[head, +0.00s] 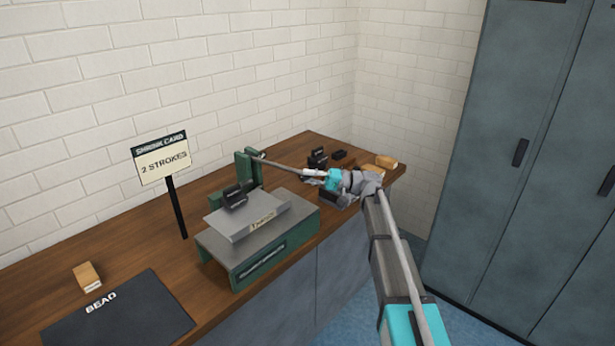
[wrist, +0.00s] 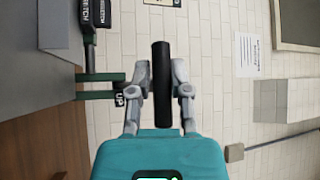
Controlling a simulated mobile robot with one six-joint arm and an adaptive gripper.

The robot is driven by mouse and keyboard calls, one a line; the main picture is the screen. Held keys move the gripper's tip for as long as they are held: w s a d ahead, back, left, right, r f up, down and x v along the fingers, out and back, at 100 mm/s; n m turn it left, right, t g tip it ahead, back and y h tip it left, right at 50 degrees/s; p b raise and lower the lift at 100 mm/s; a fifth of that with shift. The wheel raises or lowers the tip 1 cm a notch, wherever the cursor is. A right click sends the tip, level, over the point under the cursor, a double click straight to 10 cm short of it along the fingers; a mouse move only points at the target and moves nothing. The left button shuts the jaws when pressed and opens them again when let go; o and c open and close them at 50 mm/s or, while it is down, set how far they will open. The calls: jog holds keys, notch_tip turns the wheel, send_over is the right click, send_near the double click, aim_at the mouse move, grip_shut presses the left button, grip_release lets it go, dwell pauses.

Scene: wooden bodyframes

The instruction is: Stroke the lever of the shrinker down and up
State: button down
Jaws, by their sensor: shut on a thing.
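The green shrinker (head: 275,262) stands on the wooden bench, with a grey plate on top and a black block on the plate. Its lever (head: 283,164) is a thin rod running from the green upright (head: 247,168) to the right, sloping slightly down towards my gripper (head: 318,176). In the wrist view my gripper (wrist: 165,78) has its fingers on either side of a black handle (wrist: 161,60) and is shut on it. The handle's lower end lies between the fingers. The rod joining the handle is not clear in the wrist view.
A sign (head: 162,158) reads "SHRINK CARD, 2 STROKES". A black mat (head: 120,312) marked "BEAD" and a wooden block (head: 88,276) lie at the left. Dark parts (head: 318,157) and wooden blocks (head: 386,162) sit at the bench's far end. Grey lockers (head: 510,130) stand at the right.

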jog(key=shift+m+h, duration=0.6)
jog(key=shift+m, duration=0.2)
jog(key=shift+w+a+r+p, duration=0.1)
jog(key=shift+w+r+p, duration=0.05)
jog(key=shift+r+p, duration=0.9)
jog(key=shift+w+a+r+p, duration=0.15)
jog(key=shift+r+p, duration=0.65)
jog(key=shift+p, duration=0.5)
jog(key=shift+w+a+r+p, duration=0.1)
jog(key=shift+w+r+p, duration=0.05)
jog(key=shift+r+p, duration=0.9)
jog(key=w+a+r+m+h+p, duration=0.1)
jog(key=w+a+r+p, duration=0.1)
jog(key=r+p, duration=0.4)
jog(key=w+a+r+m+h+p, duration=0.2)
jog(key=a+r+p, duration=0.3)
jog(key=p, duration=0.8)
jog(key=shift+w+r+t, duration=0.3)
jog(key=shift+w+r, duration=0.5)
jog(key=shift+r, duration=0.05)
jog(key=shift+w, duration=0.1)
jog(key=c, duration=0.7)
grip_release()
jog(key=shift+r, duration=0.15)
jog(key=shift+o, duration=0.3)
